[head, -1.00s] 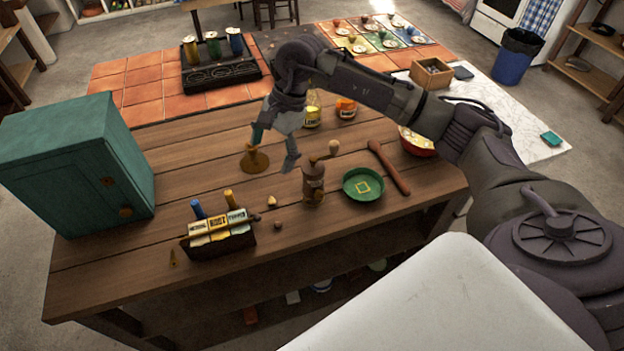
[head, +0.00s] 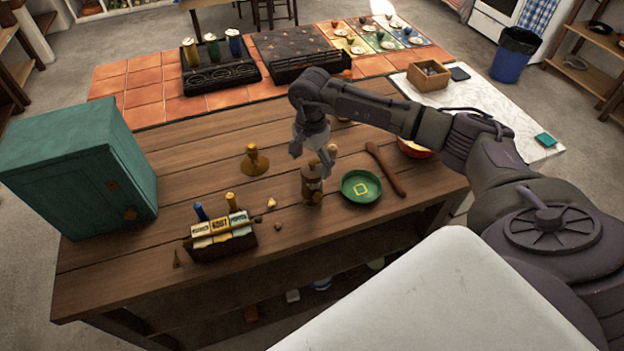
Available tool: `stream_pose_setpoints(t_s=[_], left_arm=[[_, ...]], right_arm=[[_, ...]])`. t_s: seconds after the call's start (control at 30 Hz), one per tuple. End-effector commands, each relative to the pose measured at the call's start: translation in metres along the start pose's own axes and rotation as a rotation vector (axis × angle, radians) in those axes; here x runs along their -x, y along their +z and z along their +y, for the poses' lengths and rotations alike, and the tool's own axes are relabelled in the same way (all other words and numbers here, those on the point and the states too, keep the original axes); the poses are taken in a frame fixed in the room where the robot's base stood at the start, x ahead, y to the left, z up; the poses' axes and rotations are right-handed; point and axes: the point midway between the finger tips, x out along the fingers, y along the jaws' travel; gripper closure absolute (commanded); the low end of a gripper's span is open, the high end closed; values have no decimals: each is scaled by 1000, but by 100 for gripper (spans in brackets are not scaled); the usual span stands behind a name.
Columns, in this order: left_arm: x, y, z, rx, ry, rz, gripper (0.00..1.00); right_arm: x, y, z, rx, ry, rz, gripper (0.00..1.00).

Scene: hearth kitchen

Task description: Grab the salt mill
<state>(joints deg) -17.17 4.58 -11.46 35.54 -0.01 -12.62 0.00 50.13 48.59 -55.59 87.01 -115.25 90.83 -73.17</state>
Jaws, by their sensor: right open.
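A brown mill (head: 311,188) with a pale label stands upright on the wooden table, left of a green dish; I take it for the salt mill, but its label is too small to read. My right gripper (head: 312,160) is open and empty, pointing down at the mill's top. Its fingers overlap the mill's upper part and crank in the head view, so I cannot tell whether they touch it. My left gripper is not in view.
The green dish (head: 361,187) and a wooden rolling pin (head: 386,168) lie close on the right. A brown bell-shaped object (head: 255,161) stands behind left. A labelled crate (head: 223,246) and teal cabinet (head: 75,175) are further left.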

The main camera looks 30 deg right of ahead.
Motion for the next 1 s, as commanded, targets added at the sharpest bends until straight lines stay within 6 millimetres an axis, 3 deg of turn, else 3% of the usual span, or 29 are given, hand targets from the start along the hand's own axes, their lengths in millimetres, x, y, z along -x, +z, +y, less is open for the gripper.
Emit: stream_pose_setpoints(t_s=[0.1, 0.23, 0.53, 1.0], left_arm=[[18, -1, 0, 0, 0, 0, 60], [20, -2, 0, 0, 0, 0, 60], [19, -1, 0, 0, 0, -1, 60], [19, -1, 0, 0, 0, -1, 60]], right_arm=[[-15, 2, 5, 0, 6, -2, 9], [-33, 1, 4, -1, 3, -2, 9], [-39, 1, 3, 0, 0, -1, 9], [-39, 1, 4, 0, 1, -1, 88]])
